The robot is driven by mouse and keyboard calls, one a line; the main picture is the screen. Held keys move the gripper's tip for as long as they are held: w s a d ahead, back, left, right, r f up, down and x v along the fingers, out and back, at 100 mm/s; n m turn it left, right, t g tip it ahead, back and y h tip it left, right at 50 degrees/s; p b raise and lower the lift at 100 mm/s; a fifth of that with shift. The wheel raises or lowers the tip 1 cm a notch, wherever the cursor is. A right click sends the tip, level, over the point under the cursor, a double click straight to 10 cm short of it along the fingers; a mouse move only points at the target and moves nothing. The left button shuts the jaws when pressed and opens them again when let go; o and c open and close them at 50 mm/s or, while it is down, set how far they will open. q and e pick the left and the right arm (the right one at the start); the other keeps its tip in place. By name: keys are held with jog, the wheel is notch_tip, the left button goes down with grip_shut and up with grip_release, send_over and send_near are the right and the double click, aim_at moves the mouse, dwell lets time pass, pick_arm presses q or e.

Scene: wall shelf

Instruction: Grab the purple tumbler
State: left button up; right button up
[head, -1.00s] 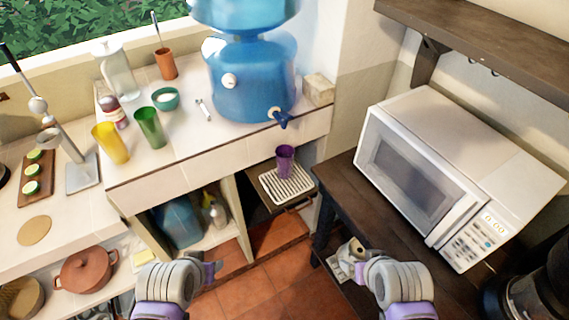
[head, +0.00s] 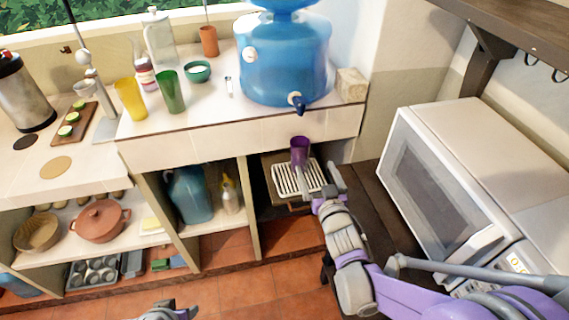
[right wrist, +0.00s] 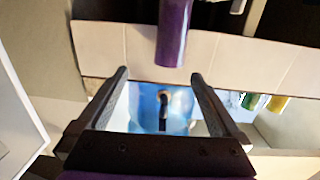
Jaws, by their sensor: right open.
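The purple tumbler (head: 300,150) stands upright on a white slatted rack (head: 283,180) below the counter, under the blue water dispenser's tap. My right gripper (head: 319,180) is open and empty, just in front of the tumbler and slightly to its right. One finger overlaps the tumbler's lower part in the head view. In the right wrist view the tumbler (right wrist: 174,30) shows at the top, beyond the fingertips of the open gripper (right wrist: 160,75), not between them. My left gripper (head: 170,312) is partly cut off at the bottom edge; its jaws cannot be read.
The blue dispenser (head: 285,60) stands on the counter above. A white microwave (head: 490,140) sits on a dark table (head: 395,240) to the right of my right arm. Yellow (head: 130,100) and green (head: 170,92) cups stand on the counter. Open floor (head: 265,290) lies in front.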

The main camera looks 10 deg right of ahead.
aim_at(303, 152)
jog(key=shift+y, duration=0.3)
jog(key=w, duration=0.2)
jog(key=w+a, duration=0.1)
jog(key=w, duration=0.4)
jog(key=shift+a+p, duration=0.3)
jog(key=w, duration=0.4)
jog(key=shift+w+a+f+p, duration=0.2)
jog(key=shift+w+a+p, duration=0.05)
jog(key=shift+p, duration=0.05)
jog(key=shift+s, duration=0.1)
jog(key=shift+c, duration=0.3)
grip_shut()
